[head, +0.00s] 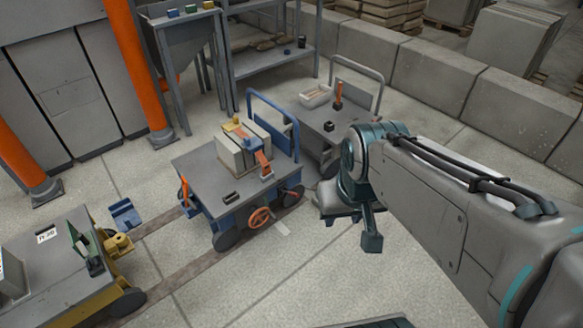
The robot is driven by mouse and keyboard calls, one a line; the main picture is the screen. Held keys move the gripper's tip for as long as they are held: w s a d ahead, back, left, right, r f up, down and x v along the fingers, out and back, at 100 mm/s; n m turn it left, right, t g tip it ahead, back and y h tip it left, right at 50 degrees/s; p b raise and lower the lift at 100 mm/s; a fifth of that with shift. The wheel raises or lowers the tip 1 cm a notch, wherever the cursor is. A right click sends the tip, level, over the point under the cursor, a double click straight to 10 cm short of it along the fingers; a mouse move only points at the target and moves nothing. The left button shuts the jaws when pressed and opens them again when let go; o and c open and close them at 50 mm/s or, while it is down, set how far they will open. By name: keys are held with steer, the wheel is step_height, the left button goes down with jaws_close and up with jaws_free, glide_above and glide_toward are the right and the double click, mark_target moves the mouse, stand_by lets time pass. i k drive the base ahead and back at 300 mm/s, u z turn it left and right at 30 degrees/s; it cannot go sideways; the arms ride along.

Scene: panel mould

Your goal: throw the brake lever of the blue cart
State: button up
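The blue cart (205,176) stands in the middle of the head view, with a grey top and a blue push handle (251,105). A short orange lever (184,191) stands upright at its left side. An orange handwheel (260,217) is on its near side. I cannot tell for certain which part is the brake lever. My gripper (350,228) hangs to the right of the cart, apart from it. One dark finger shows clearly; the opening between the fingers is not clear.
A grey cart (318,122) with an orange lever (338,95) stands behind right. A yellow cart (50,262) is at lower left. Orange pipes (133,60), a hopper and a shelf (270,62) stand behind. Concrete blocks (430,75) line the right.

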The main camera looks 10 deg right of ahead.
mark_target(293, 194)
steer(key=u, duration=0.15)
steer(key=i, duration=0.95)
steer(key=z, duration=0.25)
